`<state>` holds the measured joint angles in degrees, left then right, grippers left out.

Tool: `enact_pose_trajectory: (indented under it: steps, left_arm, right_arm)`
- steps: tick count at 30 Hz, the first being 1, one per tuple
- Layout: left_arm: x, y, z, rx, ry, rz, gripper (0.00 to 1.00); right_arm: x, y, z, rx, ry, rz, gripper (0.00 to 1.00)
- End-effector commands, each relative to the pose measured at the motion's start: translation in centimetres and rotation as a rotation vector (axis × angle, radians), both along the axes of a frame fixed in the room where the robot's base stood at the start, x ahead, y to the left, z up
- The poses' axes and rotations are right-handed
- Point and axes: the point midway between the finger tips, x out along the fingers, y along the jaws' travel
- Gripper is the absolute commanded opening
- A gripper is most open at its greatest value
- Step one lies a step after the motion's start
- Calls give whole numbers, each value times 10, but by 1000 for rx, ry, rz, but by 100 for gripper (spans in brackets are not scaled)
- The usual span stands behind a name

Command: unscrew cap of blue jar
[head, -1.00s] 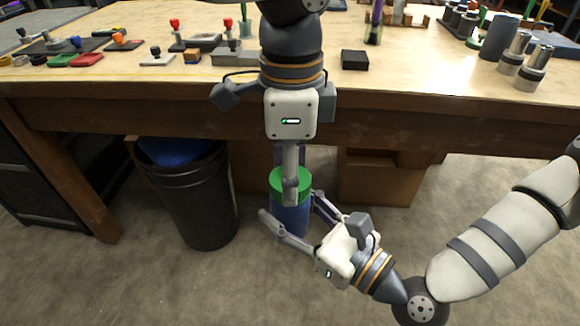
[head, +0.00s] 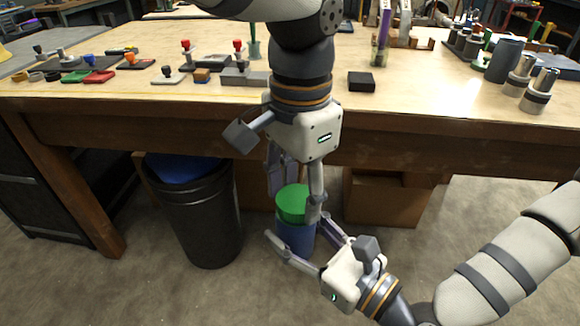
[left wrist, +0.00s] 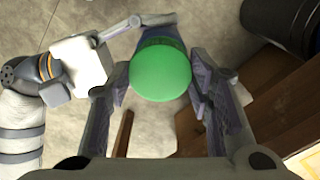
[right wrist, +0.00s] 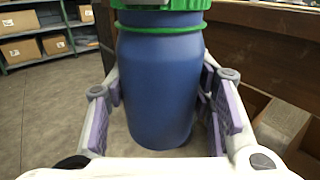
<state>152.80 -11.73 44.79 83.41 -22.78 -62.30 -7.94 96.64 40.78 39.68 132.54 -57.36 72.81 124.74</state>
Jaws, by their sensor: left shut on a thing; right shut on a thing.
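The blue jar (head: 296,240) is held upright in front of the workbench, with a green cap (head: 292,200) on top. My left gripper (head: 294,206) reaches down from above and is shut on the cap, one finger on each side; the left wrist view shows the cap (left wrist: 160,72) between the fingers. My right gripper (head: 298,232) comes from the lower right and is shut on the jar's body below the cap. In the right wrist view the blue body (right wrist: 160,85) is between its fingers, with a green ring (right wrist: 160,29) under the cap.
The wooden workbench (head: 420,100) is behind the jar, with tools, small parts and metal cylinders (head: 540,90) on it. A black bin (head: 205,220) stands left of the jar. A cardboard box (head: 385,200) is under the bench. The floor in front is clear.

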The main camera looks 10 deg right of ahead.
Motion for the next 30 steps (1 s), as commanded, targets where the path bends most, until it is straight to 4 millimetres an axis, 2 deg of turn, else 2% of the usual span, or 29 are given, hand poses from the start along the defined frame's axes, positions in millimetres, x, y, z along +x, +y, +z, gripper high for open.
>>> enact_pose_trajectory:
  steps: [15, 24, 30]
  left_arm:
    - [0, 0, 19, 0, -1, -1, 13]
    - [0, 0, 21, 0, -1, -1, 13]
    - [1, -1, 50, -2, -5, 1, 13]
  right_arm:
    - [0, 0, 1, 1, -3, 0, 0]
    - [0, 0, 1, 1, -3, 0, 0]
    - [0, 0, 1, 1, -3, 0, 0]
